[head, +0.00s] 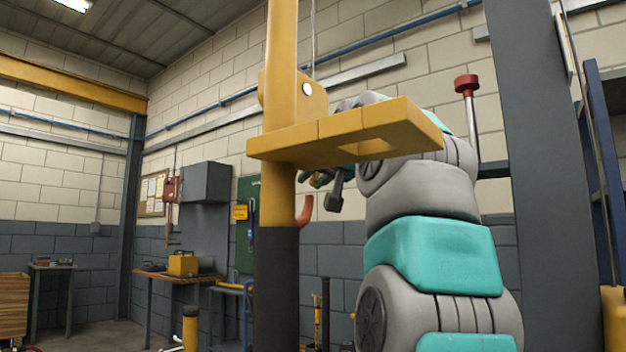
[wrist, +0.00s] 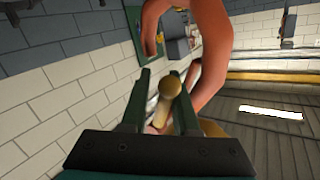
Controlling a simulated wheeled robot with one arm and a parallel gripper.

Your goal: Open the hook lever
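The hook is a curved orange-red piece; in the head view its lower end (head: 304,211) shows below the yellow bracket (head: 345,130), beside the post. In the wrist view the hook (wrist: 208,45) arches large past the fingers. A lever with a round yellow-tan knob (wrist: 170,86) stands between the two dark green fingers of my gripper (wrist: 162,88). The fingers are apart, with a gap on the knob's left; whether the right finger touches it I cannot tell. In the head view my gripper (head: 325,187) is small and partly hidden behind the bracket and post.
The yellow and black post (head: 278,270) and bracket stand in front of my arm. A red-knobbed rod (head: 467,86) rises behind my arm at right. A grey column (head: 548,150) stands further right. A workbench (head: 180,277) is at the back left.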

